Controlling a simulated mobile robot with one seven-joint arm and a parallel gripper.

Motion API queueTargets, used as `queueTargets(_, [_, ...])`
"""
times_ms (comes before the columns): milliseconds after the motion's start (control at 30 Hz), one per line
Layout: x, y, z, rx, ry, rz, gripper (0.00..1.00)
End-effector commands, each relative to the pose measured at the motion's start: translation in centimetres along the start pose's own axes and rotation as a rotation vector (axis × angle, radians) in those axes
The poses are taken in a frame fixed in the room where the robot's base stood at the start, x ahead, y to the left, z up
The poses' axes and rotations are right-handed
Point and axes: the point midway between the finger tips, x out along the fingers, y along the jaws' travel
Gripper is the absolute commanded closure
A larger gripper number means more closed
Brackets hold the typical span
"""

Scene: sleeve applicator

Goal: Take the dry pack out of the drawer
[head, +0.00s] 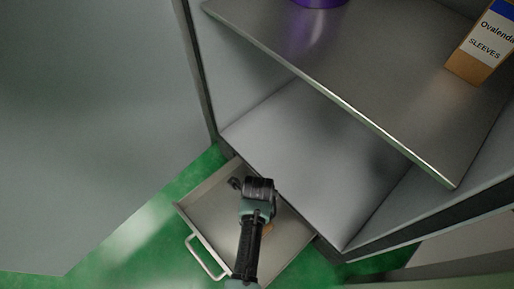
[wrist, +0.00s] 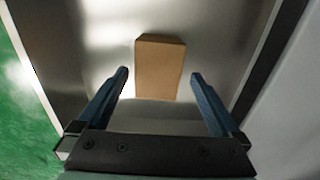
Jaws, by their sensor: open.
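The drawer (head: 196,205) is pulled out low at the cabinet's base. A plain brown box (wrist: 160,66), which I take to be the dry pack, lies on the drawer's metal floor in the wrist view. In the head view only a small brown bit (head: 267,229) of it shows beside my arm. My gripper (wrist: 160,75) is open and empty. In the wrist view its two blue fingers point towards the box, with one fingertip to each side of its near part. I cannot tell how far above the box they are. My arm hides the fingers in the head view.
A metal shelf (head: 330,75) overhangs on the right, carrying a labelled sleeves box (head: 483,45) and a purple item (head: 318,3). The drawer's handle (head: 205,258) faces the lower left. Green floor (head: 135,235) lies beside it. The cabinet's lower compartment (head: 310,150) looks empty.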

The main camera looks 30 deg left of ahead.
Motion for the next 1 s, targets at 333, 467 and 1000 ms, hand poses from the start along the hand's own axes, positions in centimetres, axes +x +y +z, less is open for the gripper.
queueTargets(333, [2.6,0.2,0.0,0.000,-0.001,-0.002,0.00])
queueTargets(467, [4.2,0.3,-0.1,0.000,0.000,-0.001,0.00])
queueTargets(1000, [5.2,0.3,-0.1,0.000,-0.001,-0.001,0.22])
